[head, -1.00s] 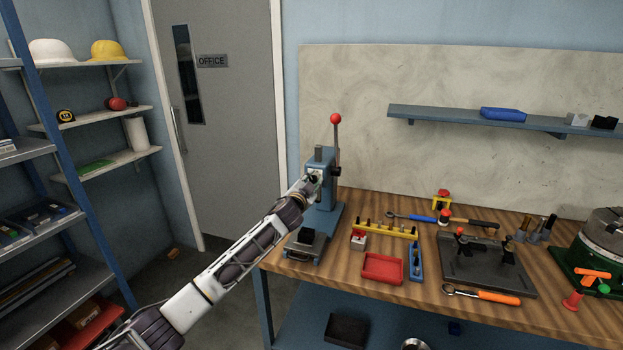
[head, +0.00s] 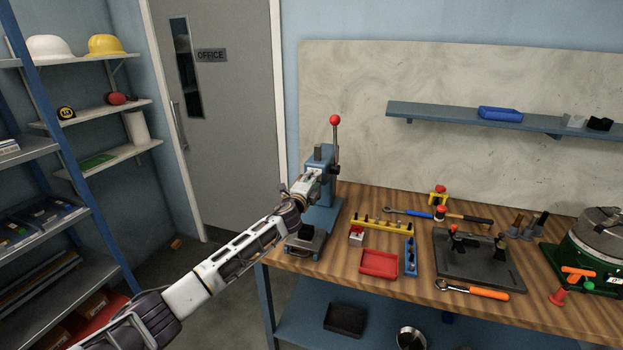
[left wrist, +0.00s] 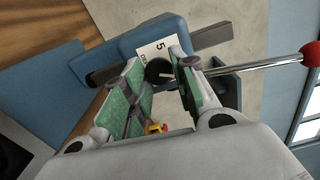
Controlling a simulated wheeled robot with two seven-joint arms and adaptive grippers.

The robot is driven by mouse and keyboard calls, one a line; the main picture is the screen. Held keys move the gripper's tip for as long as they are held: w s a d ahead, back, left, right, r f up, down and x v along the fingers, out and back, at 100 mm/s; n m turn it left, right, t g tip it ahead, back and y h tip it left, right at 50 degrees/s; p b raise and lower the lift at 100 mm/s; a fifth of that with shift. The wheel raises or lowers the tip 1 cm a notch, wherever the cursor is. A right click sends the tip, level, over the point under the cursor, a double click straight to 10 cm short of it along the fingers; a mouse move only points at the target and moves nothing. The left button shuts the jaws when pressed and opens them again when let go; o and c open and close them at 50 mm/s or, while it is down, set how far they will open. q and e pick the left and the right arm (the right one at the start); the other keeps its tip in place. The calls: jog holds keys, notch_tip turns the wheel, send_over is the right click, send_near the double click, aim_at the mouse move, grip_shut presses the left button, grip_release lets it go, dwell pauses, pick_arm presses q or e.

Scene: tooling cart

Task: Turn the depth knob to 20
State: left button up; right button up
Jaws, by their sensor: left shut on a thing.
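The blue press (head: 321,199) stands at the left end of the bench, with a red-tipped lever (head: 335,121) rising from it. My left gripper (head: 311,181) is at the upper front of the press and covers the knob in the head view. In the left wrist view, the dark round depth knob (left wrist: 156,69) sits between the green-padded fingers of my left gripper (left wrist: 160,75), which is shut on it. A white scale plate (left wrist: 155,48) behind the knob shows a 5; other marks are hidden. My right gripper is not in view.
A red tray (head: 379,263), a yellow rack (head: 382,226) and a blue block (head: 410,256) lie on the bench right of the press. A dark fixture plate (head: 475,275) is further right. The lever rod crosses beside the gripper in the wrist view.

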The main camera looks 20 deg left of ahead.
pick_arm(q)
jog(key=m+p, duration=0.3)
jog(key=m, duration=0.5)
jog(key=shift+f+p, duration=0.2)
jog(key=shift+p, duration=0.1)
jog(key=shift+f, duration=0.1)
jog(key=o, duration=1)
jog(key=shift+s, duration=0.15)
